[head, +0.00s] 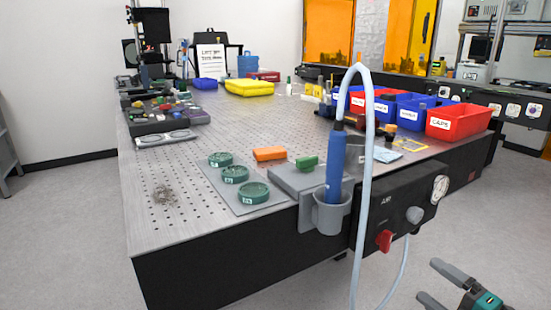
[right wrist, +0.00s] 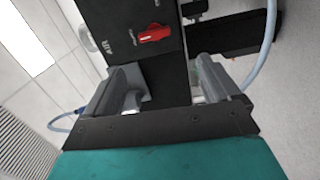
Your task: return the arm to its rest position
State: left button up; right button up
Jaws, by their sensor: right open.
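My right gripper (head: 431,281) is at the lower right of the head view, over the floor in front of the bench and to the right of the air panel. Its jaws are apart with nothing between them. In the right wrist view both fingers (right wrist: 163,75) stand apart, with the black front of the air panel (right wrist: 125,15) and its red knob (right wrist: 154,33) beyond them. The gripper is clear of the bench in the head view. My left gripper is not in view.
A blue tool (head: 335,165) stands in a grey holder (head: 331,213) on the bench front. Its pale hose (head: 369,180) loops up and hangs down, left of my gripper. The panel's red knob (head: 384,240) sticks out. The floor (head: 480,220) around the gripper looks clear.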

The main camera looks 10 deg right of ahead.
jog(key=s+a+f+m+g+h, duration=0.1)
jog(key=s+a+f+m+g, duration=0.1)
jog(key=s+a+f+m, duration=0.35)
jog(key=s+a+f+m+g+h, duration=0.1)
jog(key=s+a+f+m+g, duration=0.15)
jog(key=a+m, duration=0.65)
jog(key=s+a+f+m+g+h, duration=0.15)
jog(key=s+a+f+m, duration=0.3)
jog(key=a, duration=0.65)
pick_arm(q)
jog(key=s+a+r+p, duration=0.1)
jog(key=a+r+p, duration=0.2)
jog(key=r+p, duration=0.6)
jog(key=p, duration=0.4)
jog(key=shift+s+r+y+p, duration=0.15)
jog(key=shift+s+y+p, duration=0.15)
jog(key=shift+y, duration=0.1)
pick_arm(e)
jog(key=s+d+r, duration=0.1)
jog(key=d+r, duration=0.3)
jog(key=r, duration=0.6)
jog(key=shift+d+h, duration=0.2)
jog(key=shift+h, duration=0.15)
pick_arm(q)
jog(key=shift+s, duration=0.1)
pick_arm(e)
jog(key=shift+f, duration=0.1)
